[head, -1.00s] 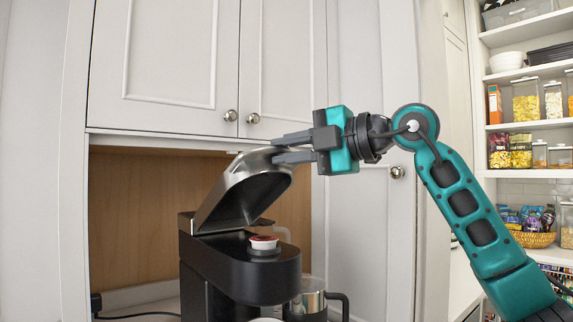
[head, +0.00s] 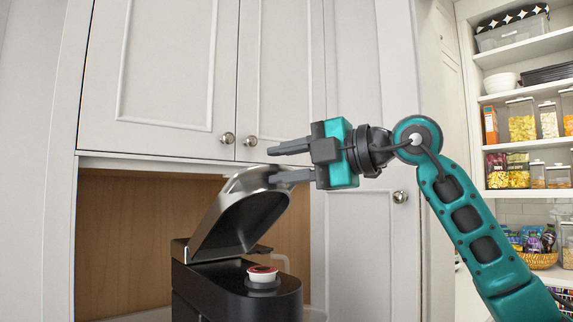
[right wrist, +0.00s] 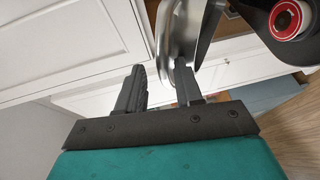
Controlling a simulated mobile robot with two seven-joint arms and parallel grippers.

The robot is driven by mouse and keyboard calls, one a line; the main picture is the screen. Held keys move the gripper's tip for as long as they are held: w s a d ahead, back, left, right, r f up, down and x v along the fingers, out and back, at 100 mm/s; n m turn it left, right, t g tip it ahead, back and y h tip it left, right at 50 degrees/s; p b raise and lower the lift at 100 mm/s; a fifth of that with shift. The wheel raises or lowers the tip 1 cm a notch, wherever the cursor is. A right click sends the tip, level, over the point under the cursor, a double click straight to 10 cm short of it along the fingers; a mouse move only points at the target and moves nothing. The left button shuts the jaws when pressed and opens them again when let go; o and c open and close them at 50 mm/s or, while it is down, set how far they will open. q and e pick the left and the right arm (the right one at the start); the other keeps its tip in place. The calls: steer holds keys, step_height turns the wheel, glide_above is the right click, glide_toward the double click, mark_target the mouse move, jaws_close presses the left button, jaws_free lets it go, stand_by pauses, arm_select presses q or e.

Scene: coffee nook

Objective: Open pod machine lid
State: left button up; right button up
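The black pod machine (head: 235,295) stands in the cabinet nook, with its silver-and-black lid (head: 238,212) tilted up and open. A red-topped white pod (head: 263,273) sits in the holder under the lid; it also shows in the right wrist view (right wrist: 290,20). My right gripper (head: 280,164) is open at the lid's raised front edge. Its lower finger is beside that edge, its upper finger clear above. In the right wrist view the lid's silver rim (right wrist: 180,35) lies just beyond the fingertips; contact is unclear. My left gripper is out of view.
White cabinet doors (head: 165,70) with round knobs are above the machine. The wooden nook back (head: 130,240) is behind it. Pantry shelves (head: 525,95) with jars and a basket stand at the far right.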

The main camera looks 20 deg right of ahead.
steer(key=shift+w+f, duration=0.1)
steer(key=shift+f, duration=0.2)
steer(key=shift+s+d, duration=0.35)
steer(key=b+v, duration=0.2)
steer(key=v, duration=1)
steer(key=shift+r, duration=0.3)
steer(key=shift+s, duration=0.15)
